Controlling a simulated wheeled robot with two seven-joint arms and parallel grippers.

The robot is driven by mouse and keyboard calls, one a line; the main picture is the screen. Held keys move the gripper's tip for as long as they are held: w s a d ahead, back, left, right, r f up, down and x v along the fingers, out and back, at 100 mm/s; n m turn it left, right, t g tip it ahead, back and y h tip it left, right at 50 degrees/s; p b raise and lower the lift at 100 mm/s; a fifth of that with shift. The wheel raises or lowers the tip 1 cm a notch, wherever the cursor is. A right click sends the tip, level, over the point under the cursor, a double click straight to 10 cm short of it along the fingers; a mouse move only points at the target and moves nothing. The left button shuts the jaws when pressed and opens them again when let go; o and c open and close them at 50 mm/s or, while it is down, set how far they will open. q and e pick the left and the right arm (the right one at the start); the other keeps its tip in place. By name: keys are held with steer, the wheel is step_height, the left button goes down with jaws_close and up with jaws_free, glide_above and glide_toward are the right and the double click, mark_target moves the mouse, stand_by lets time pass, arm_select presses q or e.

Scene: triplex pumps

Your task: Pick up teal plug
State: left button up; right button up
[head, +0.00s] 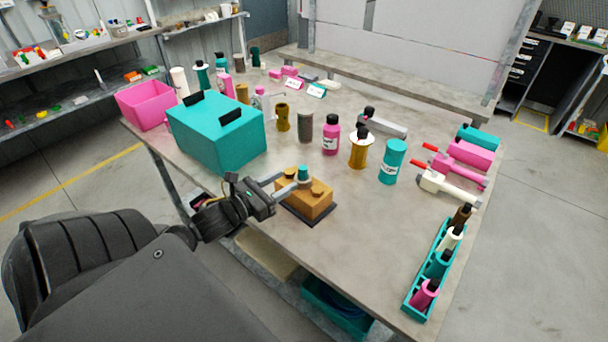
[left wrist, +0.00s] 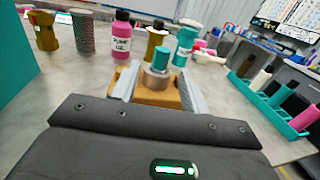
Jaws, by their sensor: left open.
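The teal plug (head: 303,172) stands upright on top of an orange-brown block (head: 308,205) near the front edge of the table. It also shows in the left wrist view (left wrist: 161,57), where it rises from a round collar on the block (left wrist: 158,92). My left gripper (head: 291,180) is open, with its fingers on either side of the plug. In the left wrist view the fingers (left wrist: 158,85) flank the collar, with a gap visible beside them. My right gripper is not in view.
A large teal box (head: 215,135) stands left of the block, close to my left arm. Pink, yellow and teal bottles stand behind the block. A teal tray (head: 411,295) with several bottles lies at the right edge. The table between the block and tray is clear.

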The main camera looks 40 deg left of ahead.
mark_target(303, 167)
arm_select(q)
steer(key=w, duration=0.3)
steer(key=shift+d+r+p, duration=0.2)
steer(key=shift+d+p, duration=0.05)
steer(key=shift+p, duration=0.05)
steer(key=w, duration=0.2)
steer(key=w+p, duration=0.1)
steer(key=shift+w+d+r, duration=0.1)
steer(key=shift+d, duration=0.2)
steer(key=shift+w+d, duration=0.1)
steer(key=shift+w, duration=0.45)
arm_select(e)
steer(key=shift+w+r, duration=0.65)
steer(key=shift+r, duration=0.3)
arm_select(q)
steer(key=shift+c, duration=0.3)
jaws_close()
